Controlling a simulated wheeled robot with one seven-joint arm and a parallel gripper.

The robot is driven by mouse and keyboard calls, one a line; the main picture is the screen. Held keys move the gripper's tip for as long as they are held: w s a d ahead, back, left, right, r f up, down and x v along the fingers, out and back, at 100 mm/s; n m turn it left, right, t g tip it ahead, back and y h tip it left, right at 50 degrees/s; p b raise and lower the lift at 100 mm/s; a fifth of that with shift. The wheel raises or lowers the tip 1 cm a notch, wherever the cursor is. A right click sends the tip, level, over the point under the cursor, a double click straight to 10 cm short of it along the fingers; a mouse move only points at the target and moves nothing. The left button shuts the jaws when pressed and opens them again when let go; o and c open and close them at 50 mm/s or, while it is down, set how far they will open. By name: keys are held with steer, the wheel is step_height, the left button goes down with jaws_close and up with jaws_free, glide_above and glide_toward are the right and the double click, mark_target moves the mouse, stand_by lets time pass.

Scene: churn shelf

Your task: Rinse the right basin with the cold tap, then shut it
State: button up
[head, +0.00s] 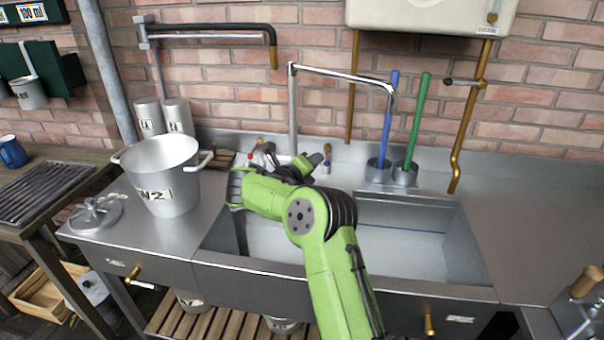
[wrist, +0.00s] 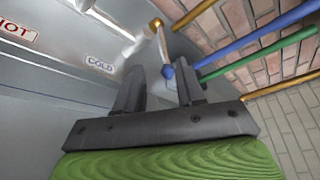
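The sink's right basin (head: 425,255) lies beyond my arm, with a thin blue line across its back. The cold tap's lever (head: 327,160) has a blue tip and stands behind the basin. In the wrist view the blue tip (wrist: 168,72) shows between my finger ends, near the COLD label (wrist: 100,65). My gripper (wrist: 158,82) is open, fingers apart around the tip; contact cannot be told. The head view partly hides my gripper (head: 317,163) behind my wrist.
A blue brush (head: 388,120) and a green brush (head: 418,120) stand in metal cups right of the tap. A large pot (head: 160,180) stands on the left counter. A HOT label (wrist: 18,32) marks the tap's other side. The right counter (head: 530,210) is mostly clear.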

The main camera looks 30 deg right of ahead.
steer(key=v, duration=0.6)
steer(key=shift+s+a+b, duration=0.25)
steer(key=shift+a+b, duration=0.05)
steer(key=shift+b, duration=0.1)
steer(key=shift+r, duration=0.1)
